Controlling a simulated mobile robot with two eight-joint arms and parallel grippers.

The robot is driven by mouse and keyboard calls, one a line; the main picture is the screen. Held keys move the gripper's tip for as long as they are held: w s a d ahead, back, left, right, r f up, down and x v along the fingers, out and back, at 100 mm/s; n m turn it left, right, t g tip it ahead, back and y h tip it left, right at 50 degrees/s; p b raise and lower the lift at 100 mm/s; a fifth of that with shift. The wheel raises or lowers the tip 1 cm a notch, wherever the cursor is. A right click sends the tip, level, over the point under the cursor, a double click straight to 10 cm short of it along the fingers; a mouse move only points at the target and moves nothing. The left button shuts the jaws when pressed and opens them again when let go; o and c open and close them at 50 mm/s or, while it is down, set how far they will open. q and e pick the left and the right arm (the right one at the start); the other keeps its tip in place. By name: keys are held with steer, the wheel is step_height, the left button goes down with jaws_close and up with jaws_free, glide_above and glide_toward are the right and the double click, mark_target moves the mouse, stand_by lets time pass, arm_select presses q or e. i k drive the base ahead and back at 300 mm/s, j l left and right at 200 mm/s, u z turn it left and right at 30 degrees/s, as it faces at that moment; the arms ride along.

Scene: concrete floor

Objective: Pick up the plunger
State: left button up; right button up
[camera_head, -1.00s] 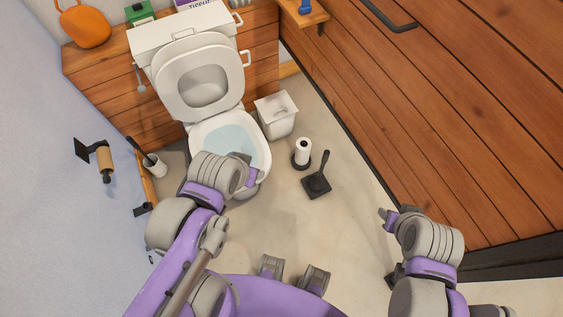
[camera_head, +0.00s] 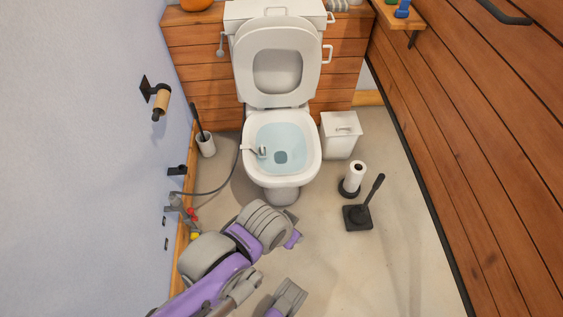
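The plunger looks to be the black tool (camera_head: 358,217) with a square base and a tilted handle, standing on the floor right of the toilet. My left gripper (camera_head: 293,240) is low in the middle of the head view, left of the black tool and apart from it. The wrist hides most of its fingers, so I cannot tell whether it is open or shut. Nothing is seen in it. My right gripper is out of view.
A paper roll stand (camera_head: 354,178) is close behind the black tool. A white bin (camera_head: 340,135) and the toilet (camera_head: 281,150) stand farther back. A brush in a white holder (camera_head: 205,145) is by the left wall. A wooden wall (camera_head: 470,150) bounds the right. Floor in front is clear.

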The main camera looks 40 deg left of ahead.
mark_target(359, 215)
steer(key=i+j+z, duration=0.3)
steer(key=i+j, duration=0.7)
